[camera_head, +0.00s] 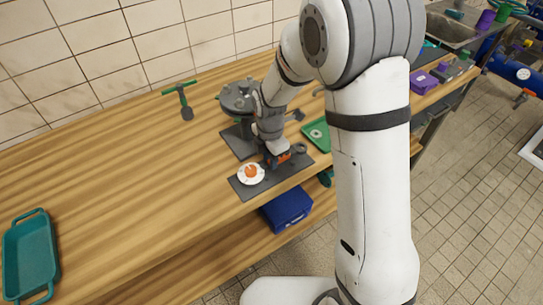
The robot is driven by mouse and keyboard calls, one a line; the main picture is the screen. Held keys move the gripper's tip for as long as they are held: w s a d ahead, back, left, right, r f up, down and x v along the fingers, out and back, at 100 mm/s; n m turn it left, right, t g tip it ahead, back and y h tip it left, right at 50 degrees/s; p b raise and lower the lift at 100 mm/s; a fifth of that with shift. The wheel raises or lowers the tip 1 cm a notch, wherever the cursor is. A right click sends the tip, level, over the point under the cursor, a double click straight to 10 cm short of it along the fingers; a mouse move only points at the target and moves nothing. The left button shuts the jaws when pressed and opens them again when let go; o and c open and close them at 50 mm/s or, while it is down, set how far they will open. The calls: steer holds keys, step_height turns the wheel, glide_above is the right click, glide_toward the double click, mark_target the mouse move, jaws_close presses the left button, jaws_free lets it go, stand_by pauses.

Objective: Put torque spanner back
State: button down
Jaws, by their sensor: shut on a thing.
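My gripper (279,160) is low over the dark mat (272,181) near the front edge of the wooden bench. It is shut on a small orange-red thing (283,158), mostly hidden by the fingers. I cannot tell whether this is the torque spanner. A green T-shaped tool (182,97) with a dark round end lies apart on the bench, back left of my gripper. A dark ring (300,148) sits on the mat at right.
A grey round-topped device (237,99) stands on a dark base behind my gripper. A green tray (316,136) lies to the right. A teal tray (30,255) is at far left. A blue box (288,208) sits on the lower shelf. The left bench is mostly clear.

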steer(key=shift+r, duration=0.1)
steer(key=shift+f+b, duration=0.6)
steer(key=shift+f, duration=0.05)
steer(key=c, duration=1.3)
jaws_free()
steer(key=shift+r, duration=0.1)
steer(key=shift+o, duration=0.2)
step_height(320, 180, up, 13)
steer(key=s+d+r+m+t, duration=0.1)
steer(key=s+d+r+m, duration=0.2)
steer(key=s+d+m, duration=0.5)
steer(key=s+d+r+m+t, duration=0.2)
steer(key=s+d+m, duration=0.6)
steer(key=m, duration=0.9)
steer(key=s+r, duration=0.1)
steer(key=s, duration=0.1)
steer(key=shift+s, duration=0.3)
